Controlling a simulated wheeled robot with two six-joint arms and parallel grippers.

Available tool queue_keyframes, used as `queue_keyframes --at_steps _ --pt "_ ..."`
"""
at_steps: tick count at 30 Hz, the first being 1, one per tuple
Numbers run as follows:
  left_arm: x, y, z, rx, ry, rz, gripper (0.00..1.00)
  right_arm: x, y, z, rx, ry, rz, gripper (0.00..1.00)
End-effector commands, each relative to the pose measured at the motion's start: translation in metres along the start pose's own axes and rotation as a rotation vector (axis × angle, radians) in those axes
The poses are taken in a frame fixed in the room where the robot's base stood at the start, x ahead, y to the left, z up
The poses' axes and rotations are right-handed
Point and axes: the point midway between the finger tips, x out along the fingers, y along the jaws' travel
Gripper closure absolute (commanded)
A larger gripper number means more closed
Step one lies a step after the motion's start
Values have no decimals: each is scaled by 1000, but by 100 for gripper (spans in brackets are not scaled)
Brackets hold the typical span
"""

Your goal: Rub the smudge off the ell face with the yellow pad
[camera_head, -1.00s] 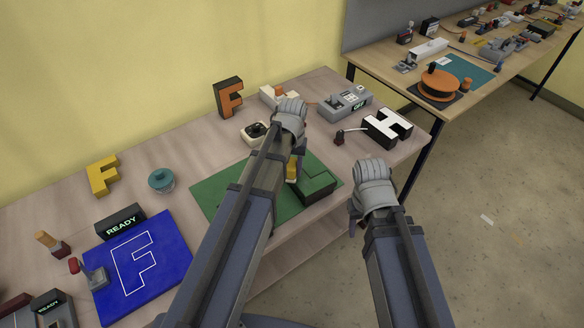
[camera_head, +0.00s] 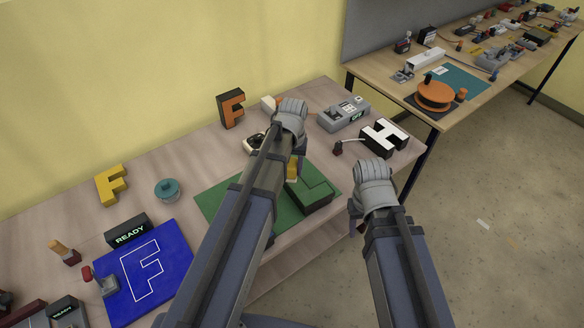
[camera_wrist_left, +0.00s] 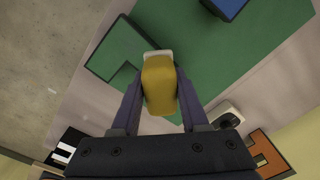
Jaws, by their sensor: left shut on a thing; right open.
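The green ell (camera_head: 316,191) lies on the green mat (camera_head: 222,205); it also shows in the left wrist view (camera_wrist_left: 112,47). No smudge can be made out on its visible face. My left gripper (camera_head: 295,152) is shut on the yellow pad (camera_head: 292,172), which has a pale end and shows between the fingers in the left wrist view (camera_wrist_left: 159,88). The pad is right beside or over the ell's edge; I cannot tell whether it touches. Part of the ell is hidden by my left arm. My right gripper (camera_head: 357,214) is open and empty, right of the ell, off the table's front edge.
A white H (camera_head: 384,136), a grey control box (camera_head: 343,113) and an orange F (camera_head: 231,109) stand behind. Bare tabletop lies between the jar and mat.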

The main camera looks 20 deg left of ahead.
Motion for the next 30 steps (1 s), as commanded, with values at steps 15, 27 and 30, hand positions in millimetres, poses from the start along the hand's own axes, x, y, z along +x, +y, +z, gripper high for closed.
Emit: queue_keyframes --at_steps 15,27,30 --pt "-31 0 0 0 0 0 100 -30 3 2 0 0 0 50" --pt "-30 0 0 0 0 0 100 -29 3 2 0 0 0 50" --pt "-25 0 0 0 0 0 100 -25 2 2 2 0 -1 50"
